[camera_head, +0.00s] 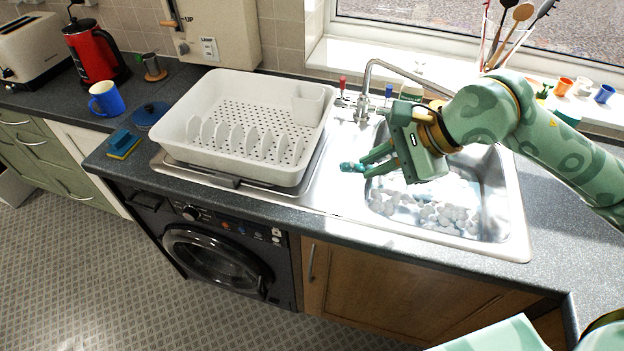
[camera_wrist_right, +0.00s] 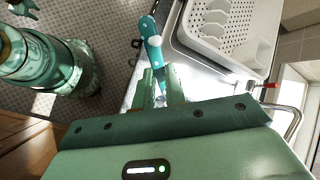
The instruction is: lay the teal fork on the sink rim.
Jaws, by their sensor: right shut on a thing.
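My right gripper (camera_head: 364,166) is above the left part of the sink basin, its fingers pointing left, shut on the teal fork (camera_head: 349,167). In the right wrist view the fork's teal handle (camera_wrist_right: 150,36) sticks out past the fingertips (camera_wrist_right: 158,88); its other end is mostly hidden by the fingers. The steel sink rim (camera_head: 400,236) runs around the basin. The fork appears over the steel strip between basin and drainer; I cannot tell whether it touches. A green part at the wrist view's top left corner (camera_wrist_right: 22,8) may be my left gripper, cut off.
A white dish rack (camera_head: 205,155) stands left of the basin, close to the fork. The tap (camera_head: 365,90) rises behind the basin. White foam (camera_head: 440,215) lies in the basin. The front rim is clear. A blue mug (camera_head: 106,99) and a sponge (camera_head: 123,150) are far left.

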